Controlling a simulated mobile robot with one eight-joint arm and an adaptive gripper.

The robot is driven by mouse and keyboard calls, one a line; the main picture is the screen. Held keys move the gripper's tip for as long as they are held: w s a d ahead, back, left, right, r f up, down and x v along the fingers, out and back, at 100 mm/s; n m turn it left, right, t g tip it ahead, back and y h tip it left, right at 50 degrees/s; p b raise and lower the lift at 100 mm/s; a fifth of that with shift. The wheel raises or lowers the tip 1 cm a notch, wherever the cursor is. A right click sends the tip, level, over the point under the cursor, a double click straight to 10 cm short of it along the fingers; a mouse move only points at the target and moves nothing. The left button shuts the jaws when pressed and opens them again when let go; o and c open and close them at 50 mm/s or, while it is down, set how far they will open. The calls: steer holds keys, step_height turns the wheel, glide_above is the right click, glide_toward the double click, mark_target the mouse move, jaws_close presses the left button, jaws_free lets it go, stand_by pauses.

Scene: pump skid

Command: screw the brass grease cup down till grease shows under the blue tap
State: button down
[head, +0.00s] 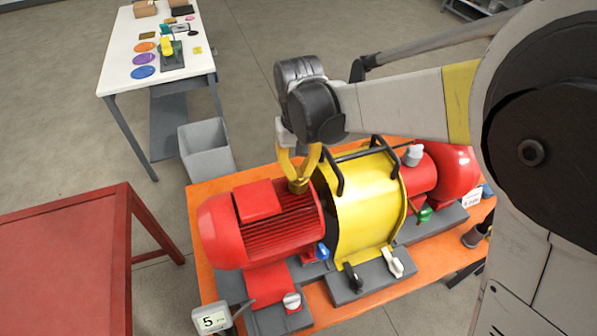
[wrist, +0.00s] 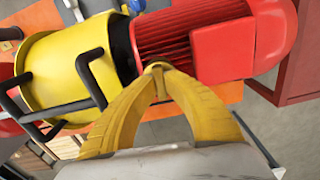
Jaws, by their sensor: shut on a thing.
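The brass grease cup (head: 298,187) stands at the edge of the red motor (head: 270,228), beside the yellow guard (head: 365,212). My gripper (head: 299,178) comes down from above with its yellow fingers shut on the cup. In the wrist view the fingertips (wrist: 158,67) meet around the cup, which they mostly hide. The blue tap (head: 322,251) is low at the motor's near right corner. Part of it shows at the top of the wrist view (wrist: 136,5). I cannot make out any grease under it.
Black handles (head: 332,172) rise from the guard close to my gripper. A green tap (head: 424,214) is at the right. A small display reading 5 (head: 212,319) stands in front. A red table (head: 65,262), a grey bin (head: 206,150) and a white table (head: 118,62) stand left.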

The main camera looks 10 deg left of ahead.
mark_target(299, 171)
steer(key=m+b, duration=0.1)
steer(key=m, duration=0.4)
steer(key=shift+m+b, duration=0.3)
steer(key=shift+m, duration=0.4)
steer(key=c, duration=1.5)
jaws_free()
steer(key=shift+o, duration=0.2)
step_height(299, 171, up, 12)
